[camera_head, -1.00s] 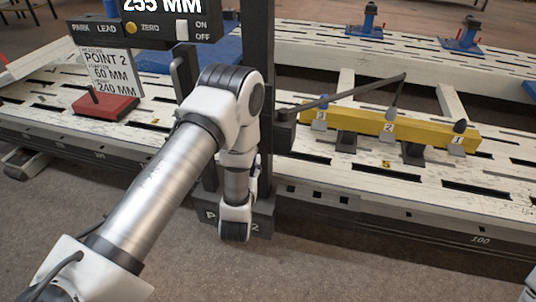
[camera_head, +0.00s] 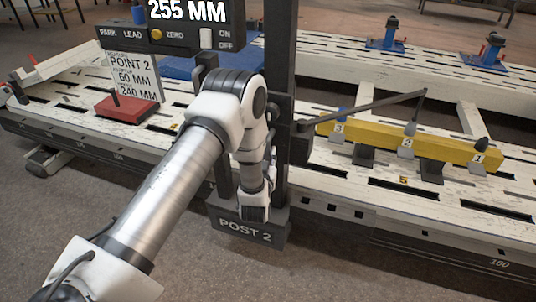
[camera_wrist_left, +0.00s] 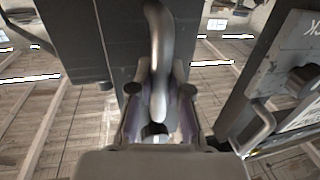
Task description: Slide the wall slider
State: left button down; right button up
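A dark upright post (camera_head: 281,70) labelled POST 2 stands at the bench's near edge, behind my left arm. Its box (camera_head: 160,38) reads 255 MM and has an ON/OFF switch. In the left wrist view a curved grey metal handle (camera_wrist_left: 157,25) comes down in front of a dark plate. My left gripper (camera_wrist_left: 162,82) has a finger on each side of this handle and looks shut on it. In the head view my own arm hides the fingers and the grip. My right gripper is not in view.
A sign (camera_head: 134,76) reads POINT 2, 60 MM and 240 MM, beside a red block (camera_head: 127,108). A thin dark arm (camera_head: 365,110) reaches right from the post above a yellow numbered bar (camera_head: 430,148). Blue clamps (camera_head: 386,42) stand on the far rail.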

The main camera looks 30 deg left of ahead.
aim_at(268, 126)
pick_arm(q)
notch_tip(268, 126, up, 11)
jog(key=p, duration=0.7)
jog(key=shift+f, duration=0.2)
jog(key=c, duration=1.1)
grip_release()
jog(key=v, duration=1.2)
